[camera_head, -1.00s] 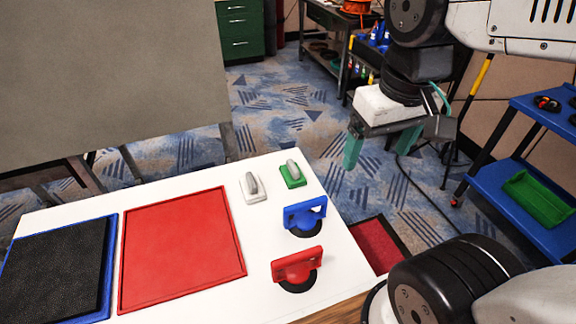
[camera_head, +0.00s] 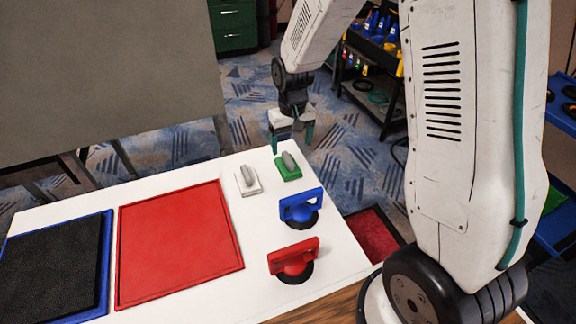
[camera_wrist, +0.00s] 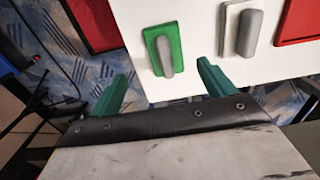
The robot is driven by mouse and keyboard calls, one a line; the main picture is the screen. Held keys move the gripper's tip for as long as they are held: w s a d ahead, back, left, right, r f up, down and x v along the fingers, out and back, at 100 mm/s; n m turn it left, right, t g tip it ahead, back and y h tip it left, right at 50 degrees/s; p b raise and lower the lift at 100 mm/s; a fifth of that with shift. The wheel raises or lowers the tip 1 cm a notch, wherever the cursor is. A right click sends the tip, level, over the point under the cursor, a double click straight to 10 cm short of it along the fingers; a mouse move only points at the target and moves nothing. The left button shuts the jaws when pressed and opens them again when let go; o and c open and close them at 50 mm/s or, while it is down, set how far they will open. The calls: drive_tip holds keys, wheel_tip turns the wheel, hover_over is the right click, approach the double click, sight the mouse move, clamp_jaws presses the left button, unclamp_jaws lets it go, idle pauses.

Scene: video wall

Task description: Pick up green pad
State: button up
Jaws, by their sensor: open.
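The green pad (camera_head: 287,167) is a small green block with a grey handle on top. It lies at the far right corner of the white table, and it also shows in the wrist view (camera_wrist: 154,62), ahead of the fingers. My gripper (camera_head: 292,138) is open and empty, just beyond the table's far edge and above the pad's level. In the wrist view its two teal fingers (camera_wrist: 160,88) are spread apart, with the pad between their lines but not touching them.
A white pad (camera_head: 248,182) with a grey handle lies just left of the green pad. A blue suction holder (camera_head: 299,206) and a red one (camera_head: 291,258) stand nearer. A red panel (camera_head: 178,243) and a blue-framed black panel (camera_head: 55,268) lie on the left of the white table (camera_head: 300,308).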

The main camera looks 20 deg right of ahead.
sight(288, 157)
drive_tip(key=f, duration=0.8)
drive_tip(key=shift+w+a, duration=0.4)
drive_tip(key=c, duration=1.1)
